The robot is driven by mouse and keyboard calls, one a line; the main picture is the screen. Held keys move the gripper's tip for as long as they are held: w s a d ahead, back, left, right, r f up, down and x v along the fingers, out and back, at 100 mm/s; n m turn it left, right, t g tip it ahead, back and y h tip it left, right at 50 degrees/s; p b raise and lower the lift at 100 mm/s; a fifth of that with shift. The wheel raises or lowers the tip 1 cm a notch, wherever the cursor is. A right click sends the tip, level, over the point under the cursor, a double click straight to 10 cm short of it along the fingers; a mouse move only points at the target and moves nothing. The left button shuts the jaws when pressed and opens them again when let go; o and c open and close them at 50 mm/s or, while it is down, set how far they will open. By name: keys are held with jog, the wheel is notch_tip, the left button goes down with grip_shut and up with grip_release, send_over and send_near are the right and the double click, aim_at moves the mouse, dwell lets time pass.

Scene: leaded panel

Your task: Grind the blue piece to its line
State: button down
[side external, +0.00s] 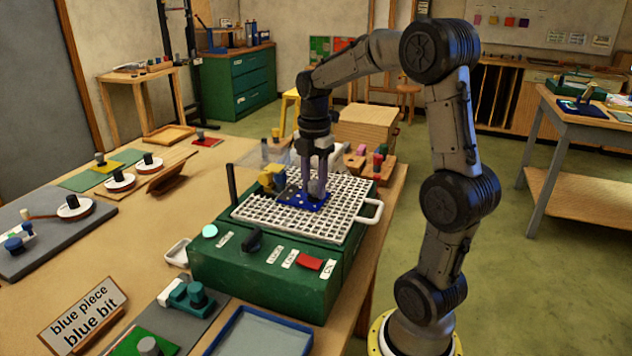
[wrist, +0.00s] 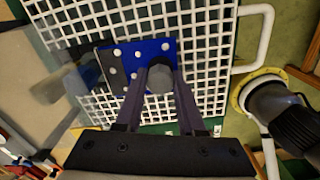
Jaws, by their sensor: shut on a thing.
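The blue piece (side external: 302,196) lies flat on the white grid (side external: 345,215) of a green grinder (side external: 262,275). In the wrist view the blue piece (wrist: 152,48) has pale dots, and a dark, dotted strip lies along its left side. A grey round knob (wrist: 161,78) stands on it. My gripper (side external: 316,190) points down over the piece with its fingers closed around this knob; it also shows in the wrist view (wrist: 158,85). A yellow grinding head (side external: 271,178) stands just left of the piece. I cannot tell whether they touch. The line itself is not clear.
A clear shield (side external: 255,155) stands behind the head, and a black post (side external: 232,183) rises at the grid's left corner. A sign (side external: 84,316) reads "blue piece blue bit". A blue-rimmed tray (side external: 240,318) sits in front. Knobbed pieces (side external: 120,180) lie at left.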

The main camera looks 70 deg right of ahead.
jog(key=shift+a, duration=0.6)
jog(key=shift+d, duration=0.2)
jog(key=shift+w+d, duration=0.1)
jog(key=shift+d, duration=1.15)
jog(key=shift+d, duration=0.1)
jog(key=shift+d, duration=1.3)
jog(key=shift+a, duration=0.2)
jog(key=shift+a, duration=1.3)
